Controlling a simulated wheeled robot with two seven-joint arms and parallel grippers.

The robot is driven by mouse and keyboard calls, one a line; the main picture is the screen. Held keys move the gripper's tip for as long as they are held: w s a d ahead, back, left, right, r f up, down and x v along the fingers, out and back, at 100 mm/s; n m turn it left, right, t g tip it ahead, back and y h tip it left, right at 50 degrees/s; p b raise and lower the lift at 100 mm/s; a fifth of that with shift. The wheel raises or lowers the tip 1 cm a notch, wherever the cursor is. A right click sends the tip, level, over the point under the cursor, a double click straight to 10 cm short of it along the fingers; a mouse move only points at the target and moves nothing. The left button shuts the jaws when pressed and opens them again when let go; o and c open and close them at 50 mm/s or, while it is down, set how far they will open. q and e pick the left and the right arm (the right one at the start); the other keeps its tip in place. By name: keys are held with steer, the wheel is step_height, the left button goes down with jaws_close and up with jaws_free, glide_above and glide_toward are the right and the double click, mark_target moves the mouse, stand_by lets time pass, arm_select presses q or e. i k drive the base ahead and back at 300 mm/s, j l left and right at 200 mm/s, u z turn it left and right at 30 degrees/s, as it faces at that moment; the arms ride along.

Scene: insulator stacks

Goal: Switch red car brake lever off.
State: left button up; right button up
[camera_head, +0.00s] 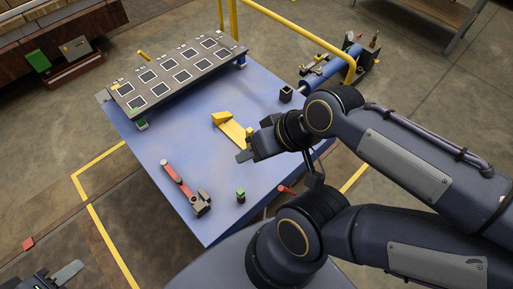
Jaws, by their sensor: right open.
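A red lever (180,181) with a dark grey bracket (200,203) at its near end lies along the left part of the blue car top (180,135). A small red handle (287,189) shows at the car's right edge, partly behind my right arm. My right gripper (243,155) is over the car, to the right of the red lever and apart from it. Its jaws are open and hold nothing visible. My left gripper (65,275) shows only in part at the bottom left, off the car, so its opening cannot be told.
A yellow wedge-shaped piece (232,128) is just beyond my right gripper. A small dark block with a green top (241,196) stands near the front. A dark rack with square slots (178,73) spans the back, and a yellow rail (300,40) rises behind.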

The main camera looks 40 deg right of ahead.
mark_target(291, 192)
steer(key=k+z, duration=0.15)
steer(key=z, duration=1.65)
steer(key=k+l+z, duration=0.1)
steer(key=l, duration=0.25)
steer(key=k+l+z, duration=0.1)
steer(key=l, duration=0.25)
steer(key=k+l+z, duration=0.1)
steer(key=l, duration=0.25)
steer(key=k, duration=0.1)
